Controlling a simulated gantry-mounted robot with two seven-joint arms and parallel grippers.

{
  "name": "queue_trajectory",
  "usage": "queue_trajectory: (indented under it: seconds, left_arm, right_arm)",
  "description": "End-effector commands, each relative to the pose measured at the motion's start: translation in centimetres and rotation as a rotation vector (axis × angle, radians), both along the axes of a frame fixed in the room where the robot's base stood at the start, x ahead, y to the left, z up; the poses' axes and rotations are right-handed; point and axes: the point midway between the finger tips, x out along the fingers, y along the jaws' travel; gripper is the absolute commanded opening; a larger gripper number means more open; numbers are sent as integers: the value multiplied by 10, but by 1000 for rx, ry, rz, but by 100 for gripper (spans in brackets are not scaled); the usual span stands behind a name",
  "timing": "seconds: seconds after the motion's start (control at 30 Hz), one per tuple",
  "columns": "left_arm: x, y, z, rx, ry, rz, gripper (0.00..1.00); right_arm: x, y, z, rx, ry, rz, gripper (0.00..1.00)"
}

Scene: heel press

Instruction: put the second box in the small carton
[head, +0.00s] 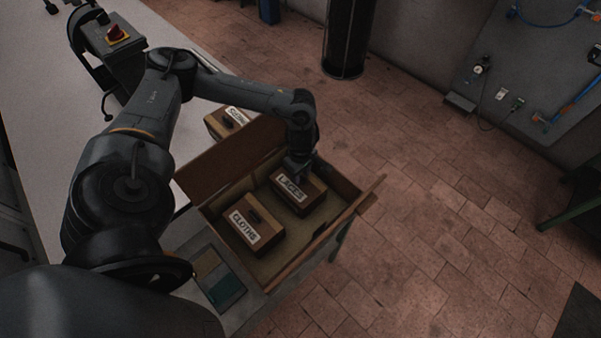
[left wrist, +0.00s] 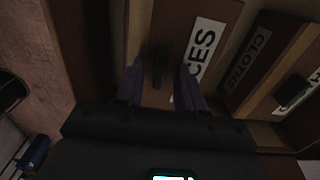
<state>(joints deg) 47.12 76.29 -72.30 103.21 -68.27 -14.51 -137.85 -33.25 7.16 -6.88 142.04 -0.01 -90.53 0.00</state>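The small carton (head: 228,158) stands open with its flaps spread, at the middle of the head view. Inside it are two brown boxes with white labels. The CLOTHS box (head: 254,222) is on the near left side, and it also shows in the left wrist view (left wrist: 262,62). The LACES box (head: 300,193) is on the far side, also in the left wrist view (left wrist: 172,28). My left gripper (head: 299,170) is at the top of the LACES box. Its fingers (left wrist: 160,88) are apart, one on each side of the dark knob; contact is not visible. My right gripper is out of view.
A third labelled box (head: 226,121), its label partly hidden, sits on the pale worktop (head: 38,130) just behind the carton. Teal and tan flat pieces (head: 222,284) lie at the carton's near side. A dark column (head: 349,38) stands on the tiled floor beyond.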

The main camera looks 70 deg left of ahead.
Motion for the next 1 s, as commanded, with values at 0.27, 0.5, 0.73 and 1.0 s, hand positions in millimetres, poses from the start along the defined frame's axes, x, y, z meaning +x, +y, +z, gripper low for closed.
queue_trajectory:
  seconds: [0.27,0.5,0.73,1.0]
  left_arm:
    - [0,0,3,0,0,0,38]
    - [1,0,28,-1,-3,0,38]
    - [1,0,71,-1,-3,-1,38]
    - [1,0,113,-1,-1,0,38]
  right_arm:
    - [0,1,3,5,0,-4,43]
    - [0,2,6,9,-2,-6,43]
    - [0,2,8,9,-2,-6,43]
    - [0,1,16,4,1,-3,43]
